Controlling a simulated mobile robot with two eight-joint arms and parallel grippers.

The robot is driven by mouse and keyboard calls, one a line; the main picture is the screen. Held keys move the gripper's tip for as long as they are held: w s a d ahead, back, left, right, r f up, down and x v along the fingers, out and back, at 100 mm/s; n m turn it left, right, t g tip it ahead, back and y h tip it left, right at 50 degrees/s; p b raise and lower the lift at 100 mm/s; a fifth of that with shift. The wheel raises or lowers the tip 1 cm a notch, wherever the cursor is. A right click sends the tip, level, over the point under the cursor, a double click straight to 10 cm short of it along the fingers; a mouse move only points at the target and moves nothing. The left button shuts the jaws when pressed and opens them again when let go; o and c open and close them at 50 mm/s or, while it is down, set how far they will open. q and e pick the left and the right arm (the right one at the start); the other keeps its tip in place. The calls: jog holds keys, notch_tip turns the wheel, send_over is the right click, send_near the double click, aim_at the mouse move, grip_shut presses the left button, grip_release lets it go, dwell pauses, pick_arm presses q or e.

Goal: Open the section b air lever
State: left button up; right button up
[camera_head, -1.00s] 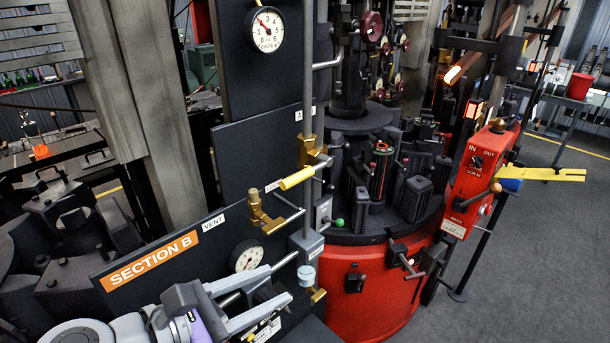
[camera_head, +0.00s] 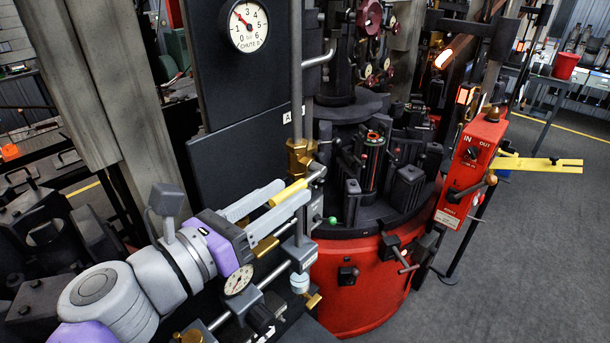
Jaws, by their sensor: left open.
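The section b air lever (camera_head: 288,192) is a yellow-sleeved handle beside a brass valve (camera_head: 300,156) on a vertical grey pipe, in front of a dark panel. It lies slanted, its right end close to the valve. My left gripper (camera_head: 293,190) reaches in from the lower left, its two pale fingers open. In the picture the yellow handle lies between the fingers, one finger on the upper side and one on the lower. I cannot tell whether either finger touches it. The orange SECTION B sign is hidden behind my left arm. My right gripper is not in view.
A chute gauge (camera_head: 249,27) is above on the panel, and a smaller gauge (camera_head: 238,279) is below my fingers. A red-based mould machine (camera_head: 355,310) stands right of the pipe. A red control box (camera_head: 470,175) with a yellow arm is farther right. Floor at lower right is clear.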

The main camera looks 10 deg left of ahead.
aim_at(306, 178)
pick_arm(q)
jog(key=x, duration=0.5)
jog(key=shift+p, duration=0.3)
jog(key=shift+d, duration=0.1)
grip_shut()
dwell(1.1)
